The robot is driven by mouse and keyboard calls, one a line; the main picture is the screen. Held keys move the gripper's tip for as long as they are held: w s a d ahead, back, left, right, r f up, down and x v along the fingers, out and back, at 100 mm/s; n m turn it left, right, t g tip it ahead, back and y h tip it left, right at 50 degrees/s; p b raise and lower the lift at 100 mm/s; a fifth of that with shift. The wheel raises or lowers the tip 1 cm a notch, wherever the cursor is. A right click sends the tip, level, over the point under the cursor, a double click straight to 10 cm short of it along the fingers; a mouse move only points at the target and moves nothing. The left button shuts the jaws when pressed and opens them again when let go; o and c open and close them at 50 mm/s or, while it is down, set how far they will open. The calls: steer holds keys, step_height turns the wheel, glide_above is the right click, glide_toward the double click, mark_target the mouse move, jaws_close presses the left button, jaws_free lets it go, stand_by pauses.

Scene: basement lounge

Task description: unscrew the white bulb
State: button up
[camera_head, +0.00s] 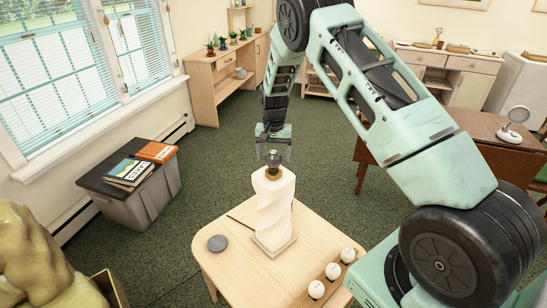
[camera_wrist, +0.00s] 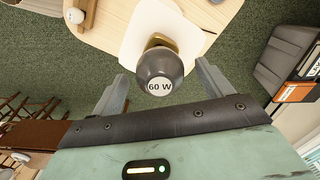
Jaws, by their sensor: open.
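A dark grey bulb (camera_head: 273,158) sits upright in the brass socket of a twisted white lamp (camera_head: 272,215) on the light wood table. In the wrist view the bulb (camera_wrist: 160,72) shows a round white "60 W" label. My gripper (camera_head: 274,152) is above the lamp, pointing down. In the wrist view its open fingers (camera_wrist: 162,70) stand to either side of the bulb, with gaps visible. Three white bulbs, one of them here (camera_head: 333,271), stand in a wooden holder at the table's front right. One white bulb (camera_wrist: 75,15) also shows in the wrist view.
The table (camera_head: 230,270) also bears a dark round disc (camera_head: 217,243), left of the lamp. A grey bin (camera_head: 140,195) with books on its lid stands at left. A brown table (camera_head: 480,150) is at right. Green carpet lies open behind the lamp.

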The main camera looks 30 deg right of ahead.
steer(key=shift+f+p, duration=0.35)
steer(key=shift+f, duration=1.2)
